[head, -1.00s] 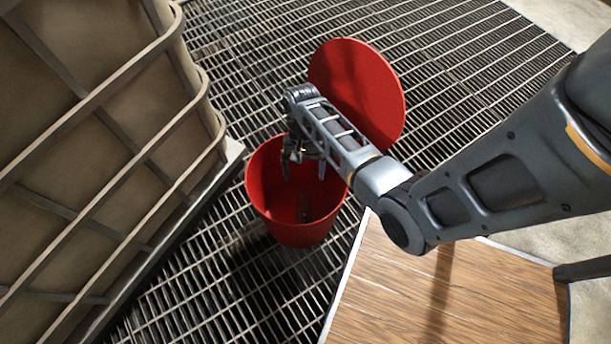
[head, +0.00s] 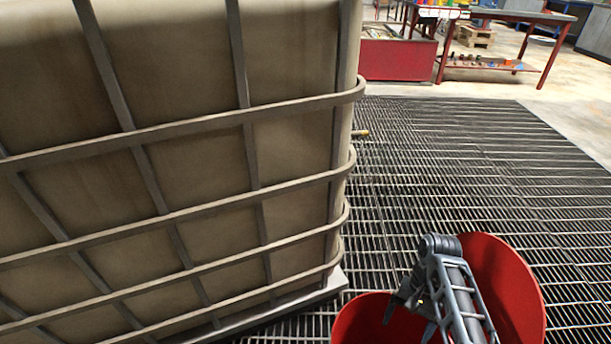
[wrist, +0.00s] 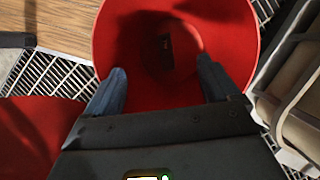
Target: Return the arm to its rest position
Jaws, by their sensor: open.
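My gripper (head: 412,315) is at the bottom right of the head view, over the mouth of a red bin (head: 362,318). In the wrist view my gripper (wrist: 160,85) has its two fingers spread wide with nothing between them, pointing into the red bin (wrist: 140,55). A small dark object (wrist: 166,50) lies inside the bin; I cannot tell what it is.
A large caged tank (head: 190,160) fills the left of the head view, close to the bin. A workbench (head: 490,65) and a red cabinet (head: 398,60) stand far back. A wooden surface (wrist: 70,22) shows in the wrist view.

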